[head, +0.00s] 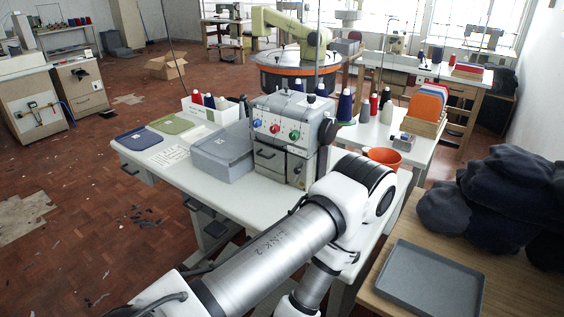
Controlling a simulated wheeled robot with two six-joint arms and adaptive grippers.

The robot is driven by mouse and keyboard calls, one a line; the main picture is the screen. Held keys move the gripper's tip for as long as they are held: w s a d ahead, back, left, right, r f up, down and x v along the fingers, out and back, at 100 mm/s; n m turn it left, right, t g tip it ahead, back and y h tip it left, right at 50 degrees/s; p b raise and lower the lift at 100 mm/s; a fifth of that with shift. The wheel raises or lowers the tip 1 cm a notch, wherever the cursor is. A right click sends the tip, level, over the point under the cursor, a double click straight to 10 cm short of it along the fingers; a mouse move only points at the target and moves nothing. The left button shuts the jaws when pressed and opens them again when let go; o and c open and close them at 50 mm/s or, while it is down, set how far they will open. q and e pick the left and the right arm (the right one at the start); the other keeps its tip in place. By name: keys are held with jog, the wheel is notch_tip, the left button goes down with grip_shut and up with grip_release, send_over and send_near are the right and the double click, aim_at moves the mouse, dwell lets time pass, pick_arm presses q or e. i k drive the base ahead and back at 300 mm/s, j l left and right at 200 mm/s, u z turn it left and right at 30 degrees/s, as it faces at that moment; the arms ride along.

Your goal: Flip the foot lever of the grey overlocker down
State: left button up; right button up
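The grey overlocker (285,122) stands on the white table (160,178) in the middle of the head view. Its front has red, green and blue tension knobs, and a black handwheel (328,131) is on its right side. I cannot make out its foot lever; one of my arms covers the area right and below the machine's front. That arm rises from the bottom edge, bends at a white joint close in front of the overlocker, and runs down again. Neither of my grippers shows, so I cannot tell their state.
A grey lidded box (222,155) stands left of the overlocker. Blue (136,139) and green (172,124) mats lie farther left. An orange bowl (384,158) and thread cones stand right. A grey tray (428,280) and dark cloth (500,205) lie on the wooden table at right.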

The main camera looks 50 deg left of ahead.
aim_at(242, 98)
jog(key=k, duration=0.15)
jog(key=i+u, duration=0.2)
jog(key=u, duration=1.65)
